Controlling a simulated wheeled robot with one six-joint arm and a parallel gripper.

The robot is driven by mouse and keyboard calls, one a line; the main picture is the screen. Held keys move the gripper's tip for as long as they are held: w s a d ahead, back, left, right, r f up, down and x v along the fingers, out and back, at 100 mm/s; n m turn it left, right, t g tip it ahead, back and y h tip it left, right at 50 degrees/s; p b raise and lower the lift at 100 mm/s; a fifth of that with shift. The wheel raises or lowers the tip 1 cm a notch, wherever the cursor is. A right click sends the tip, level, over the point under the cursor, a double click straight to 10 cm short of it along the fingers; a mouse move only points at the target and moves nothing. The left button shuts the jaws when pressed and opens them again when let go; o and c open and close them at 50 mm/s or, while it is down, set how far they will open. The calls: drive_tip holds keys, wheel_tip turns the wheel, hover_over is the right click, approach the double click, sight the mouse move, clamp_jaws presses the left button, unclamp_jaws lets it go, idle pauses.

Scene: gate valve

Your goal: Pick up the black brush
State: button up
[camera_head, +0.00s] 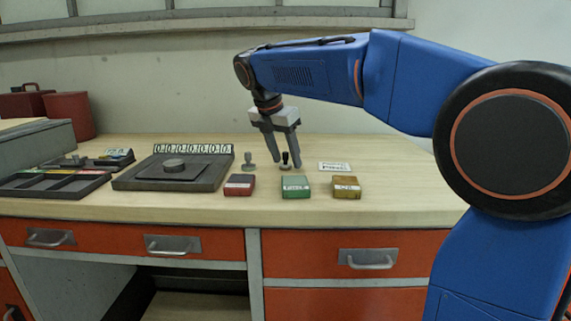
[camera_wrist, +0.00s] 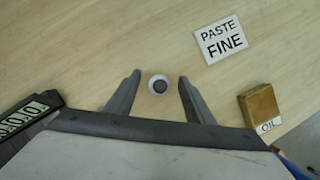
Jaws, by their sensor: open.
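The black brush (camera_head: 285,158) stands upright on the workbench, small and dark with a knob-like top. From above in the wrist view, the brush (camera_wrist: 158,86) is a dark round top inside a pale ring. My gripper (camera_head: 286,164) points down over it, open. In the wrist view, my gripper (camera_wrist: 159,76) has one finger on each side of the brush, with a gap on both sides. I see no contact. How far the fingertips reach down beside it is hard to tell.
A grey knobbed piece (camera_head: 247,160) stands just left of my gripper. A red block (camera_head: 239,185), a green block (camera_head: 296,187) and a yellow-brown block (camera_head: 346,188) sit in front. A "PASTE FINE" card (camera_wrist: 222,40) lies to the right. A dark tray (camera_head: 140,182) lies left.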

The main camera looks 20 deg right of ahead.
sight(285, 152)
drive_tip(key=shift+c, duration=0.6)
drive_tip(key=c, duration=1)
wheel_tip(285, 152, up, 10)
drive_tip(key=shift+r, duration=0.1)
drive_tip(key=shift+o, duration=0.5)
